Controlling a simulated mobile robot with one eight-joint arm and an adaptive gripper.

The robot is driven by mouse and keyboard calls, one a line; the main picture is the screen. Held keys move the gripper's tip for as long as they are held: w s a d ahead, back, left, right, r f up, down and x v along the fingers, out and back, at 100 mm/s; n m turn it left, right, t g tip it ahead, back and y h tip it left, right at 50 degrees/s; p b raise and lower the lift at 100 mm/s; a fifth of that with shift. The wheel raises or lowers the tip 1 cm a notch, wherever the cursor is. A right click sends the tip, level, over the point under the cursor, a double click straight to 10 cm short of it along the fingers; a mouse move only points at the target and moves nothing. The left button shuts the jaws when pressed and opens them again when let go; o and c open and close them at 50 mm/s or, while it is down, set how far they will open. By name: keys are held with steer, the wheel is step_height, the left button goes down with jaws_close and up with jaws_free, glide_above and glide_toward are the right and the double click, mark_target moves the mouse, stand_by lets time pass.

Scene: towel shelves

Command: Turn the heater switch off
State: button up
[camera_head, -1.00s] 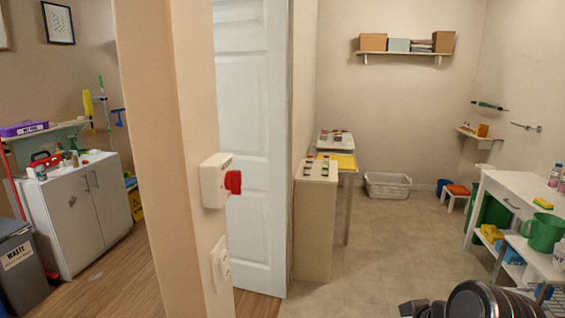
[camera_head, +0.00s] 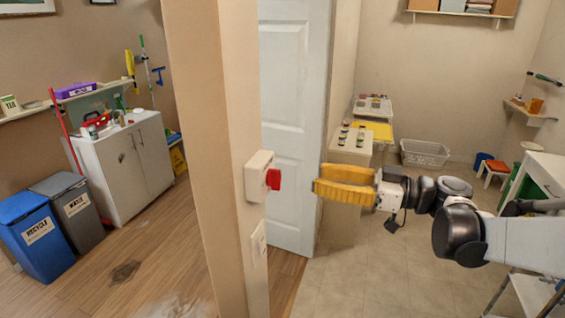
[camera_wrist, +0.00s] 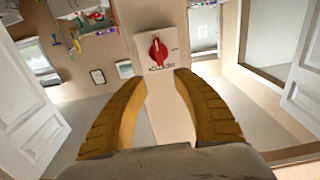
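The heater switch is a white box (camera_head: 258,177) with a red knob (camera_head: 273,179) on the edge of the beige wall post. In the wrist view the red knob (camera_wrist: 158,51) stands in the middle of the white box (camera_wrist: 160,64), with dark lettering too small to read. My gripper (camera_head: 320,180) has yellow fingers and points left at the knob, short of it and apart from it. In the wrist view the fingertips (camera_wrist: 160,77) stand apart with an empty gap, and the switch shows just beyond them.
A second white wall plate (camera_head: 259,243) sits below the switch. A white door (camera_head: 290,130) stands behind the post. A narrow cabinet (camera_head: 345,215) with small items on top is behind my gripper.

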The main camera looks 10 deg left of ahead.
mark_target(280, 172)
steer(key=a, duration=1)
steer(key=shift+w+a+b, duration=0.15)
steer(key=shift+w+b, duration=0.2)
steer(key=shift+b, duration=0.05)
jaws_close()
